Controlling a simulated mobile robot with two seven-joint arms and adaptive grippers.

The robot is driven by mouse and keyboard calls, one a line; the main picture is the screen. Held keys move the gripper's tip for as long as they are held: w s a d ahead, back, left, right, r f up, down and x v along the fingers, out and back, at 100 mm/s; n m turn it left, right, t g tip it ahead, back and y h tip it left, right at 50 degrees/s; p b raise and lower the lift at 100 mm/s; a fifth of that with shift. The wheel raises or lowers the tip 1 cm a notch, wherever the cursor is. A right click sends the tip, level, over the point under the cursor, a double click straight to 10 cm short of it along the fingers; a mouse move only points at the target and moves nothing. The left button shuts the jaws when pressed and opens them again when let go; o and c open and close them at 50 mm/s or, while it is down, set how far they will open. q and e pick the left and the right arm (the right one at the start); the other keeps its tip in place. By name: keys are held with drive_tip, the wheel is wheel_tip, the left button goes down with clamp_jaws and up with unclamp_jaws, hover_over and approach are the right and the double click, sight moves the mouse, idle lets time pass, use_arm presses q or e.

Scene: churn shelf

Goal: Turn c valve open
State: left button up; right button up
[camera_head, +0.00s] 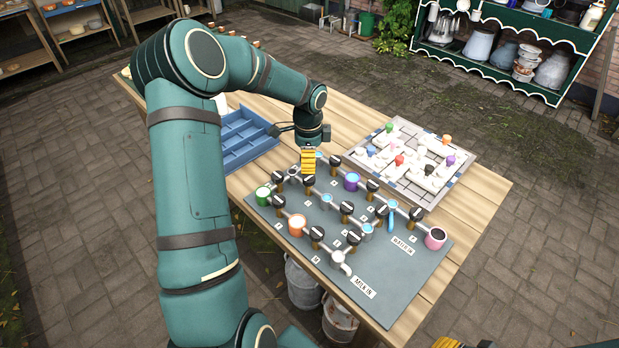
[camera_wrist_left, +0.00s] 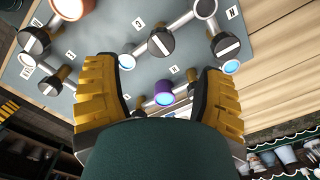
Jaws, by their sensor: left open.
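A grey valve panel (camera_head: 393,288) lies on the table, carrying pipes, coloured rings and several black knobs with white bars. My left gripper (camera_head: 308,172) points down over the far left part of the panel, close above a black knob (camera_head: 309,181). In the left wrist view its yellow fingers stand wide apart (camera_wrist_left: 155,80) with nothing held; a black knob (camera_wrist_left: 161,41) and a purple ring (camera_wrist_left: 163,98) show between and beyond them. Of my right gripper, only a yellow piece (camera_head: 447,343) shows at the bottom edge.
A white board with coloured pegs (camera_head: 398,186) lies behind the panel. A blue compartment tray (camera_head: 232,160) is beside my left arm. Metal cans (camera_head: 303,285) stand below the table's front edge. The table's right end (camera_head: 478,205) is bare.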

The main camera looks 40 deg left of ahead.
sight(309, 177)
use_arm(q)
wheel_tip(309, 177, down, 8)
drive_tip(key=shift+w+r+b, duration=0.1)
drive_tip(key=shift+b, duration=0.2)
clamp_jaws()
